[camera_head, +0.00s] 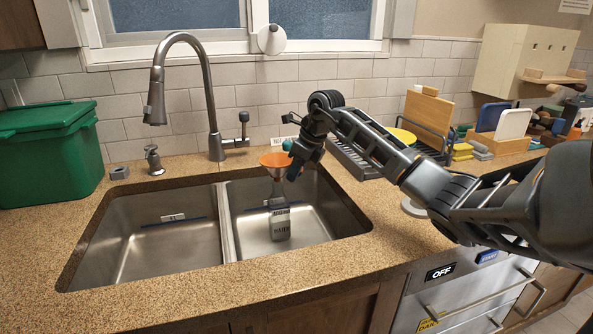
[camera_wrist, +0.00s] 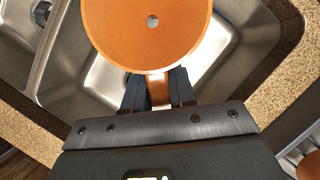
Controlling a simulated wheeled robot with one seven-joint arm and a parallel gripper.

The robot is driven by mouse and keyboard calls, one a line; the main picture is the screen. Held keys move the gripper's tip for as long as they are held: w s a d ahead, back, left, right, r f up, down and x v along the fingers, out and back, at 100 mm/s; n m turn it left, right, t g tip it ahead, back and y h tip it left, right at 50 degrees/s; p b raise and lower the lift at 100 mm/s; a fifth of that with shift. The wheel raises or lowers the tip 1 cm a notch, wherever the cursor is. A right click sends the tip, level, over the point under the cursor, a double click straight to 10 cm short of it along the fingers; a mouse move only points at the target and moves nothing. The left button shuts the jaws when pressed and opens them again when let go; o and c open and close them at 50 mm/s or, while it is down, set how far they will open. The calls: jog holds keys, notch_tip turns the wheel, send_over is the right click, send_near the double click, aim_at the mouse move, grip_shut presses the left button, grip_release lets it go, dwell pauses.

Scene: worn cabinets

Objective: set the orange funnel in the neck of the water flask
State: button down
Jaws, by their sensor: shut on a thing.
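The orange funnel (camera_head: 276,159) is upright above the right sink basin, its wide mouth up. In the wrist view I look down into the funnel (camera_wrist: 120,35) and see its small centre hole. My gripper (camera_head: 294,160) is at the funnel's right side. In the wrist view my gripper (camera_wrist: 158,90) is shut on an orange tab at the funnel's rim. The water flask (camera_head: 281,224), grey with a pale label, stands in the right basin directly below the funnel. I cannot tell whether the spout is inside the neck. In the wrist view the funnel hides the flask.
The double sink has a left basin (camera_head: 170,245) and a right basin (camera_head: 315,215). The faucet (camera_head: 212,100) arches at the back. A green bin (camera_head: 50,160) stands at left. A dish rack (camera_head: 358,158) and boards (camera_head: 428,112) stand behind my arm. The front counter is clear.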

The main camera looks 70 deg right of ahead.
jog(key=shift+f+b, duration=0.6)
jog(key=shift+f, duration=0.35)
jog(key=c, duration=0.8)
grip_release()
jog(key=shift+c, duration=0.2)
jog(key=shift+r, duration=0.1)
jog(key=v, duration=0.7)
jog(key=shift+r+b, duration=0.35)
jog(key=shift+b, duration=0.05)
jog(key=shift+s, duration=0.15)
